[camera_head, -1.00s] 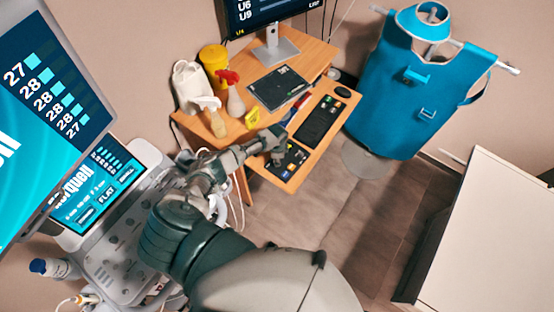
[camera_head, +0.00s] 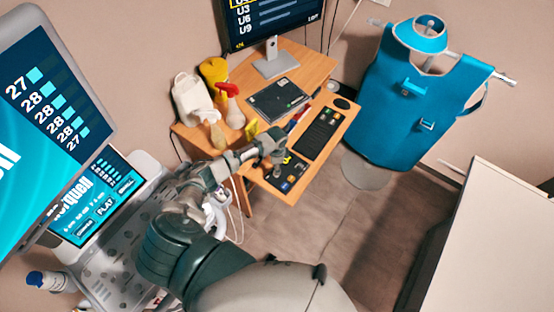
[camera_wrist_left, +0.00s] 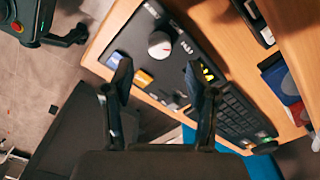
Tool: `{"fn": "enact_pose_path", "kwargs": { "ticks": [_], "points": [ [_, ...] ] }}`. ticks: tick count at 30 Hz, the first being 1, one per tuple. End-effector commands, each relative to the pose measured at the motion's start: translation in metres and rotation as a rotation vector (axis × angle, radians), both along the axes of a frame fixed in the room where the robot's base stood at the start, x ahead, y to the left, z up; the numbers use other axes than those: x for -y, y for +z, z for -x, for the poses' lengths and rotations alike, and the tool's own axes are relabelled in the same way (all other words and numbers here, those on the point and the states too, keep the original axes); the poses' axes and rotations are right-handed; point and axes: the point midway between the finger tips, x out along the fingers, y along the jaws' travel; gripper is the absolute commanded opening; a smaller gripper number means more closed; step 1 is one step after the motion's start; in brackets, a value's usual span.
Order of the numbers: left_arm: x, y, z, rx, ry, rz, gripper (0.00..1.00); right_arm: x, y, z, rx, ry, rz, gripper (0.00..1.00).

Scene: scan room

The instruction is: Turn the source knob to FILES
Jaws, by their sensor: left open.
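The source knob (camera_wrist_left: 160,45) is a round, pale dial with a mark on its face. It sits on a black control panel (camera_wrist_left: 128,40) with small white labels, too small to read surely. In the head view this panel (camera_head: 290,184) lies at the near end of the desk's pull-out shelf, and the knob is not clear there. My left gripper (camera_wrist_left: 160,80) is open and empty, its two dark fingertips apart. The knob shows beyond the gap between them, not touched. In the head view the left gripper (camera_head: 276,160) hangs over the panel. My right gripper is not in view.
A keyboard (camera_head: 320,132) lies beside the panel. On the desk are a dark slab (camera_head: 278,100), a spray bottle (camera_head: 231,106), a yellow tub (camera_head: 213,70) and a monitor stand (camera_head: 276,62). A blue apron (camera_head: 410,95) hangs at right. A console stands at left.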

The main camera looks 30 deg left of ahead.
Motion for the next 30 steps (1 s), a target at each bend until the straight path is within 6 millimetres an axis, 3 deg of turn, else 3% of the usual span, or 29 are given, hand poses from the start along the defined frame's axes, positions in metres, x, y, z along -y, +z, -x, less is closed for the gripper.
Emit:
{"fn": "enact_pose_path", "kwargs": {
  "ticks": [3, 10, 30],
  "points": [
    [0.0, 0.027, -0.001, 0.004, -0.002, 0.0, 0.58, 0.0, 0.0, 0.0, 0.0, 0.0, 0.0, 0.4],
    [0.0, 0.058, -0.001, 0.0, -0.001, 0.0, 0.58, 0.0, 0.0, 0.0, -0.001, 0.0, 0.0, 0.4],
    [0.004, 0.061, 0.002, -0.001, -0.002, 0.003, 0.58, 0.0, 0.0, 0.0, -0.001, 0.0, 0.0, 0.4]
  ]
}}
